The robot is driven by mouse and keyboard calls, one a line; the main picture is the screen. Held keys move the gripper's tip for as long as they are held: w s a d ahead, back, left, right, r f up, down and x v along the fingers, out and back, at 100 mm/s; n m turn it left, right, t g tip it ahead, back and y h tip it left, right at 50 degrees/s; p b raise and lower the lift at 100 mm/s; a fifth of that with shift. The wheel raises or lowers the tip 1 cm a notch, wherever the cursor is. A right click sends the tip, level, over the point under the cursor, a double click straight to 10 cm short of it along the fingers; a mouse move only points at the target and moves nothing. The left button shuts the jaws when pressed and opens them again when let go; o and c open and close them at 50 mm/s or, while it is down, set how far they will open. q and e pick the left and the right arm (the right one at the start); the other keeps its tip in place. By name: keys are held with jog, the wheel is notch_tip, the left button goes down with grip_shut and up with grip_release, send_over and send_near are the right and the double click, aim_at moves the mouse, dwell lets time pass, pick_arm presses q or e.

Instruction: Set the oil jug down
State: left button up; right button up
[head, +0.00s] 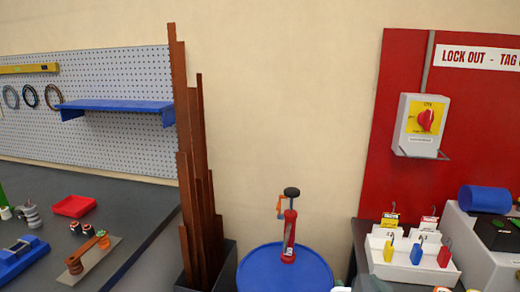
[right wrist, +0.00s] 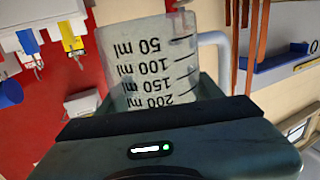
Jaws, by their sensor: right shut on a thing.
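The oil jug (right wrist: 152,65) is a translucent measuring jug with black ml marks and a pale handle. It fills the upper middle of the right wrist view, where the whole scene appears upside down, so the jug looks roughly upright. My right gripper (right wrist: 165,108) is shut on the jug; the fingertips are mostly hidden. In the head view only a dark piece, apparently of the right gripper (head: 372,284), shows at the bottom edge, to the right of the blue drum (head: 285,272). The jug is not clearly visible there. My left gripper is in neither view.
A red hand pump (head: 289,235) stands on the drum. Tall copper bars (head: 190,170) stand left of it. At right, a white padlock tray (head: 412,268) sits below the red lockout board (head: 460,110). A dark workbench (head: 130,195) at left holds tools and a red tray (head: 74,206).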

jog(key=s+a+f+h, duration=0.1)
jog(key=s, duration=0.6)
jog(key=s+a+f+m, duration=0.1)
jog(key=s+a, duration=0.1)
jog(key=s, duration=0.6)
jog(key=shift+s+a+h, duration=0.2)
jog(key=shift+a+h, duration=0.05)
jog(key=shift+h, duration=0.15)
